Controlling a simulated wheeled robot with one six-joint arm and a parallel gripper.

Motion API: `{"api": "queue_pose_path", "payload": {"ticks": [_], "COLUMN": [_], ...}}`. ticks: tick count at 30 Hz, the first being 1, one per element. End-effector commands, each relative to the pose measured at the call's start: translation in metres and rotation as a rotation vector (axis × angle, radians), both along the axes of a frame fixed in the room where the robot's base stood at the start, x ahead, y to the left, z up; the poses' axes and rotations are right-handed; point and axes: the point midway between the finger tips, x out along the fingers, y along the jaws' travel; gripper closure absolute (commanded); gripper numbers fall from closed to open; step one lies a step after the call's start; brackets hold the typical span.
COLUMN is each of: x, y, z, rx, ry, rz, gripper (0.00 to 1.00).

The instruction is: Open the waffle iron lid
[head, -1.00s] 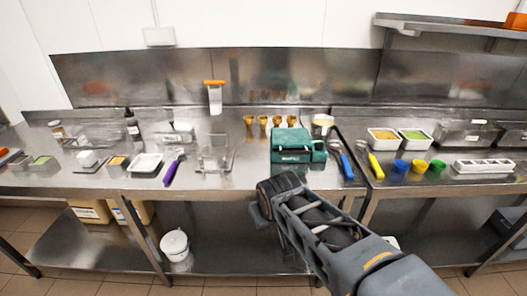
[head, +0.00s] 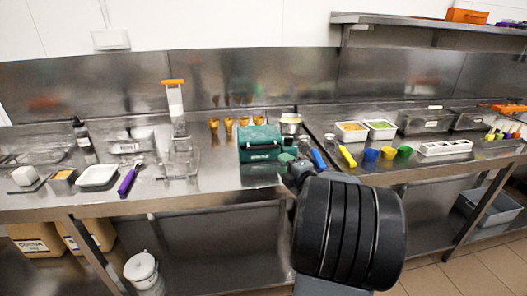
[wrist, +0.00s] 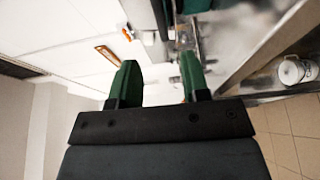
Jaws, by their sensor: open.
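The waffle iron (head: 260,144) is a green box with a lighter label on its front, standing on the steel counter in the head view. Its lid looks shut. My gripper (wrist: 159,78) shows in the wrist view with two green fingers spread apart and nothing between them. In the head view my dark arm reaches up to the counter's front edge, just right of the waffle iron. A small green part shows there beside the iron; I cannot tell whether it is my fingers. The waffle iron is not clear in the wrist view.
A white bucket (head: 141,269) is below. Counter left of the iron is partly clear.

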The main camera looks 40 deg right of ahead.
Motion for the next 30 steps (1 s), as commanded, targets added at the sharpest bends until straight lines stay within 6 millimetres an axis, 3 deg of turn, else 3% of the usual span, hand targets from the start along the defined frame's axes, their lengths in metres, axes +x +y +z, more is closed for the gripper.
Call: {"api": "queue_pose_path", "payload": {"ticks": [18,30], "x": [0.107,0.129], "y": [-0.005,-0.007], "z": [0.0,0.0], "rx": [0.001,0.0], "ry": [-0.001,-0.002], "rz": [0.003,0.0], "gripper": [0.57,0.57]}}
